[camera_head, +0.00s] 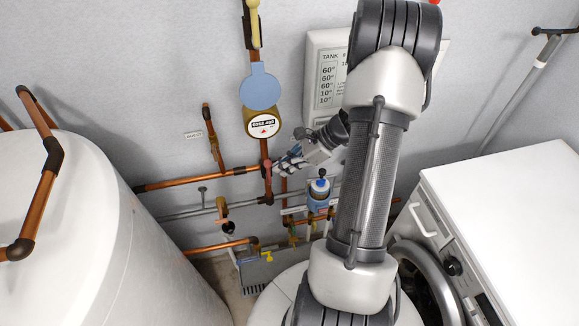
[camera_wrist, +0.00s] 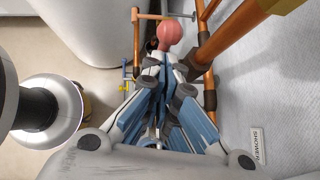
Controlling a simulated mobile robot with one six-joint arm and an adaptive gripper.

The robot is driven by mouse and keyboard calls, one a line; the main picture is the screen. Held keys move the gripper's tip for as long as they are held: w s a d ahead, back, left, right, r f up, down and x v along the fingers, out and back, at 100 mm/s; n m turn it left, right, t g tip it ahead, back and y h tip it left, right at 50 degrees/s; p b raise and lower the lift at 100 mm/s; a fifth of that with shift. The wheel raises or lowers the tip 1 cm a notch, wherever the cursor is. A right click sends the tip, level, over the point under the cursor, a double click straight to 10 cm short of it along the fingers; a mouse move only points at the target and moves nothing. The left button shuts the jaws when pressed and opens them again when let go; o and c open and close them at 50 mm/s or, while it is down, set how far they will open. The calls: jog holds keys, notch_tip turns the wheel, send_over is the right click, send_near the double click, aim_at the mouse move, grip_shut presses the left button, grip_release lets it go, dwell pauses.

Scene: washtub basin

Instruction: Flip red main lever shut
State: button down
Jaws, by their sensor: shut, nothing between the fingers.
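A rounded red knob (camera_wrist: 170,33), which looks like the end of the red lever, is just beyond my fingertips in the wrist view. A small red spot (camera_head: 267,165) shows on the copper pipework beside my fingertips in the head view. My gripper (camera_wrist: 170,66) is shut and empty, its tips close together and pointing at the knob. In the head view my gripper (camera_head: 280,166) reaches left to the vertical pipe below the water meter. I cannot tell whether the tips touch the knob. The rest of the lever is hidden or too small to make out.
A water meter (camera_head: 263,124) with a raised blue lid (camera_head: 260,88) is above the gripper, and a yellow handle (camera_head: 254,22) is higher up. Copper pipes (camera_head: 200,178) run close by. A white tank (camera_head: 95,240) stands left, and a white washer (camera_head: 515,205) right.

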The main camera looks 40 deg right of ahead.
aim_at(268, 170)
jog(key=w+a+g+h+p, duration=0.1)
jog(key=p, duration=0.1)
jog(key=a+r+h+p, duration=0.1)
jog(key=shift+w+a+r+g+h+p, duration=0.1)
jog(key=shift+w+a+g+h+p, duration=0.2)
jog(key=shift+w+a+g+p, duration=0.1)
dwell(0.4)
